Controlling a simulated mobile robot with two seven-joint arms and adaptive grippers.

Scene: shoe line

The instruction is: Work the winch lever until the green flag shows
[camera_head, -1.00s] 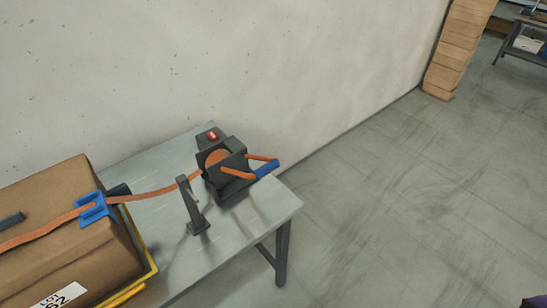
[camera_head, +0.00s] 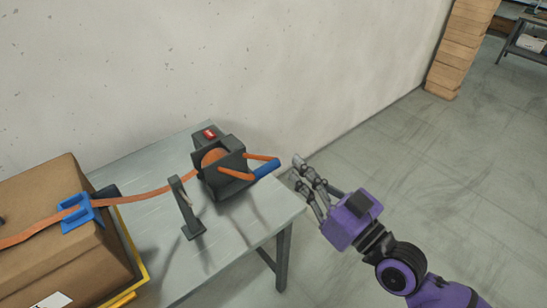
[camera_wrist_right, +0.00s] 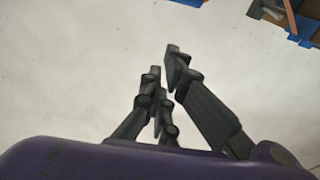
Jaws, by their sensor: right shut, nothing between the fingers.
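The dark grey winch (camera_head: 222,180) stands at the table's back right. Its lever has two orange arms and a blue grip (camera_head: 267,169), which sticks out to the right past the table edge. A small red indicator (camera_head: 209,134) shows on top of the winch; no green shows. An orange strap (camera_head: 150,195) runs from the winch to a blue buckle (camera_head: 78,212) on a cardboard box. My right gripper (camera_head: 298,172) is shut and empty, just right of the blue grip and apart from it. Its fingers also show in the right wrist view (camera_wrist_right: 163,62). My left gripper is out of view.
A dark upright post (camera_head: 187,208) stands in front of the winch. A concrete wall (camera_head: 210,60) is behind the table (camera_head: 235,232). The floor to the right is open.

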